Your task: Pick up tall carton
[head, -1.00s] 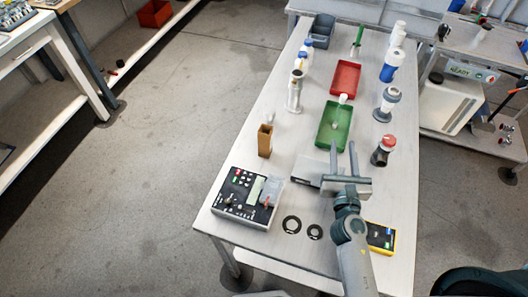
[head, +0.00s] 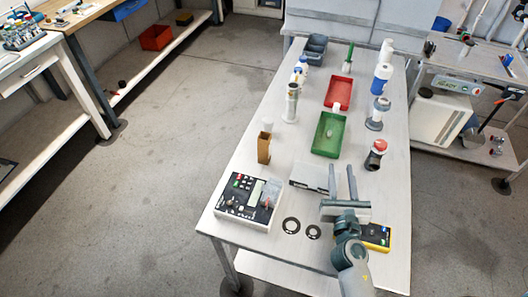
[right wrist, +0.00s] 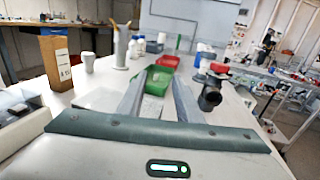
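The tall carton (head: 263,149) is a narrow brown upright box on the table's left side, behind the control box. In the right wrist view the carton (right wrist: 56,66) stands at the left, with a white label on its side. My right gripper (head: 341,166) is over the near right part of the table, to the right of the carton and well apart from it. In the right wrist view its two fingers (right wrist: 158,78) are spread with nothing between them. My left gripper is in neither view.
A control box (head: 248,198) stands in front of the carton. A white flat box (head: 311,177) lies between carton and gripper. Green (head: 322,146) and red (head: 339,92) trays are farther back. A dark red-capped part (head: 376,155) stands at right. Two black rings lie near the front.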

